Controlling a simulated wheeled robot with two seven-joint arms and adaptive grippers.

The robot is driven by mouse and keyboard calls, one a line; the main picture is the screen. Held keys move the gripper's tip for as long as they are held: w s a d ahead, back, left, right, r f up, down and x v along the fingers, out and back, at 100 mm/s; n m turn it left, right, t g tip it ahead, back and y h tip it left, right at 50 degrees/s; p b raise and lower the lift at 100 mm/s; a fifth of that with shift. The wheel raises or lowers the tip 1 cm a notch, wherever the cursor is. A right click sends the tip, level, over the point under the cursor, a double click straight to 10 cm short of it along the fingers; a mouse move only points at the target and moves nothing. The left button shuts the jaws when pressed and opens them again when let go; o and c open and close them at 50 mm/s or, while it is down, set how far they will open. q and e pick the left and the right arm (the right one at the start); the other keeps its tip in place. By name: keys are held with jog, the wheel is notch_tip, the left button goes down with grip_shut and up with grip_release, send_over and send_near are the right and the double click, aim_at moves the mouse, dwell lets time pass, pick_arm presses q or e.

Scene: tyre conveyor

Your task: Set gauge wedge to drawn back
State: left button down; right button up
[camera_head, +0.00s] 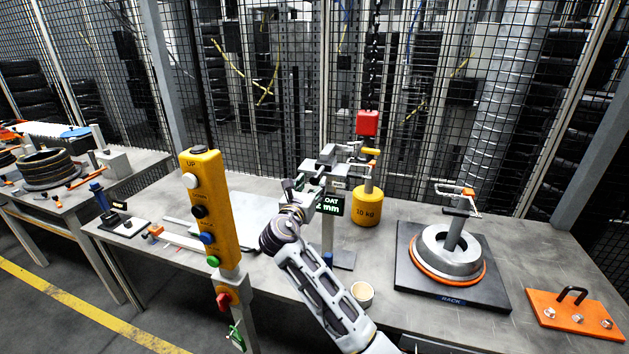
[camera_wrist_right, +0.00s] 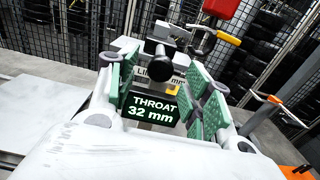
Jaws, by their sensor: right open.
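The gauge (camera_head: 340,172) is a grey metal head on a post above the table, with a black sign reading THROAT 32 mm (camera_wrist_right: 152,110). In the right wrist view a black round knob (camera_wrist_right: 159,66) on a rod faces me at the gauge. I cannot make out the wedge clearly or tell its position. My right gripper (camera_head: 300,192) is at the near left side of the gauge. In the wrist view its green-padded fingers (camera_wrist_right: 160,74) are open, one on each side of the knob; I cannot tell whether they touch it. My left gripper is out of view.
A yellow 10 kg weight (camera_head: 367,207) hangs below a red block (camera_head: 368,122) just behind the gauge. A yellow button pendant (camera_head: 208,212) stands to the left. A ring on a black rack plate (camera_head: 418,284) and an orange plate (camera_head: 560,304) lie to the right. A small cup (camera_head: 362,295) stands near the arm.

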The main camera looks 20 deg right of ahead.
aim_at(314, 182)
jog(key=shift+x, duration=1.8)
jog(key=shift+s, duration=0.1)
jog(key=shift+c, duration=0.4)
grip_shut()
